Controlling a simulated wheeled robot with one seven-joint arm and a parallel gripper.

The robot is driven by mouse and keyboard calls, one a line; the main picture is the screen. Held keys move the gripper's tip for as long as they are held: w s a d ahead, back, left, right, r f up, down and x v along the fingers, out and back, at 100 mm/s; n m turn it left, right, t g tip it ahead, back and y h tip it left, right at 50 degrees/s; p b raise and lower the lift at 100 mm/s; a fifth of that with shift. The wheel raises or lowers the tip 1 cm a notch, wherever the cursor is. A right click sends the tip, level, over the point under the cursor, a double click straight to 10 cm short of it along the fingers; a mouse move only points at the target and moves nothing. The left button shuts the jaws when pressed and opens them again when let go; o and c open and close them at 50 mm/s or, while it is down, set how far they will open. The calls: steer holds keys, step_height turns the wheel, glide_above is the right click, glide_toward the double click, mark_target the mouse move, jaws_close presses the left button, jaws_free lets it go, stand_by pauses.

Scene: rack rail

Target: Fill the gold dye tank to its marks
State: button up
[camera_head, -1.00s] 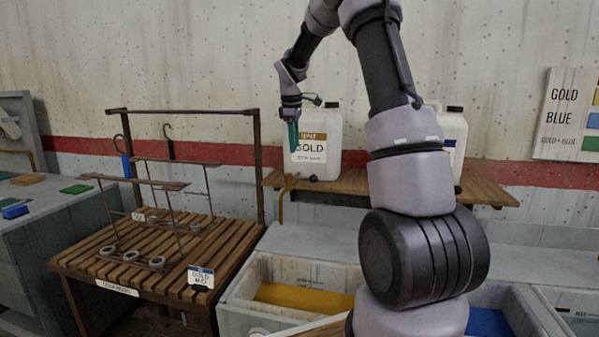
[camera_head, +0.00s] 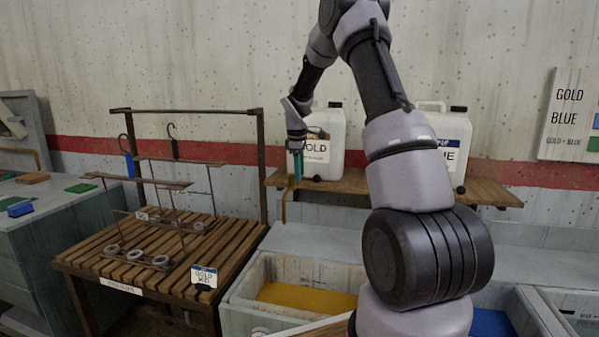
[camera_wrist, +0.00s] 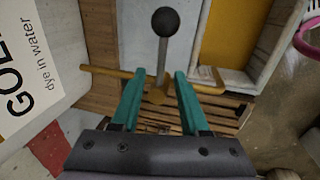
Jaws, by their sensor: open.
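The gold dye jug (camera_head: 324,142) stands upright on the wooden shelf; my gripper (camera_head: 297,166) hides part of its label. The label also shows at the left of the wrist view (camera_wrist: 25,75). A brass tap pipe (camera_head: 285,206) hangs down at the shelf's front. In the wrist view, a lever with a black ball knob (camera_wrist: 165,22) and grey stem rises from the brass pipe (camera_wrist: 105,71). My gripper's teal fingers (camera_wrist: 158,80) are open, with the lever's lower stem between their tips; contact is unclear. The gold tank (camera_head: 238,296) below holds yellow dye (camera_head: 305,298).
A blue-labelled jug (camera_head: 452,140) stands farther right on the shelf (camera_head: 375,182). A slatted wooden stand (camera_head: 150,250) with wire racks is at the left. A tank with blue dye (camera_head: 490,323) is at the lower right, partly behind my arm.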

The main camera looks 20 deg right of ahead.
jaws_close()
stand_by(1.4)
